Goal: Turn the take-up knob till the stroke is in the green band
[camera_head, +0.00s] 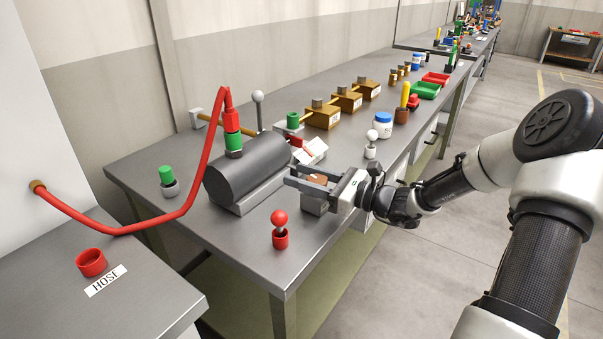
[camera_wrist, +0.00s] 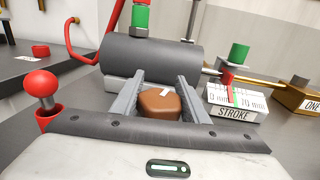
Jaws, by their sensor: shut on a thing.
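The brown take-up knob (camera_wrist: 160,103) sits between my gripper's (camera_wrist: 160,92) two fingers in the wrist view, with a small white mark on its top. My gripper (camera_head: 318,181) is shut on it beside the dark grey cylinder (camera_head: 246,166); the knob's block (camera_head: 313,206) shows below the fingers. The white stroke scale (camera_wrist: 212,97), marked 0 mm to 70 mm above a STROKE label (camera_wrist: 234,112), stands right of the cylinder (camera_wrist: 152,64). Its red pointer (camera_wrist: 228,76) is near mid-scale, close to a thin green band; I cannot tell whether it lies inside the band.
A red hose (camera_head: 160,222) runs to a green fitting (camera_head: 233,142) on the cylinder. A red ball-topped pin (camera_head: 279,222) and a white ball-topped pin (camera_head: 371,144) stand close to my gripper. Brown blocks (camera_head: 324,116) line the bench farther back.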

